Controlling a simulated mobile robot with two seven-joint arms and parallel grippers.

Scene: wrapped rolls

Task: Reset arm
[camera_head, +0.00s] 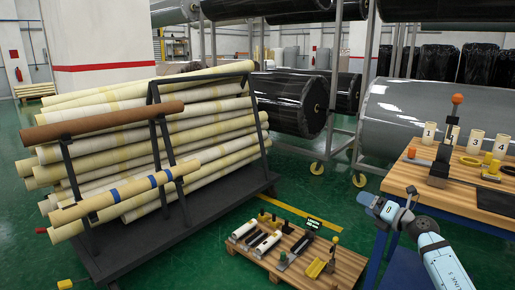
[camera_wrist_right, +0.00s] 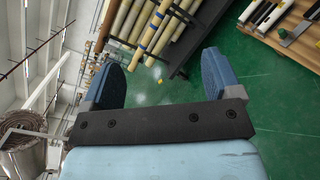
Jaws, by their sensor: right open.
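My right gripper (camera_head: 370,204) is at the right of the head view, beside the front left of the wooden workbench (camera_head: 442,196). My light blue right arm reaches up to it from the lower right. In the right wrist view my gripper (camera_wrist_right: 160,76) has its two blue fingers spread wide apart, with nothing between them but green floor and part of the rack behind. My left arm and gripper do not show in either view.
A dark rack (camera_head: 180,222) holds several wrapped rolls (camera_head: 190,128) at left. A low wooden pallet (camera_head: 330,265) with small parts stands on the floor at lower centre. The bench carries numbered cylinders (camera_head: 475,142). Large dark rolls (camera_head: 290,103) hang behind. Green floor is open around the pallet.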

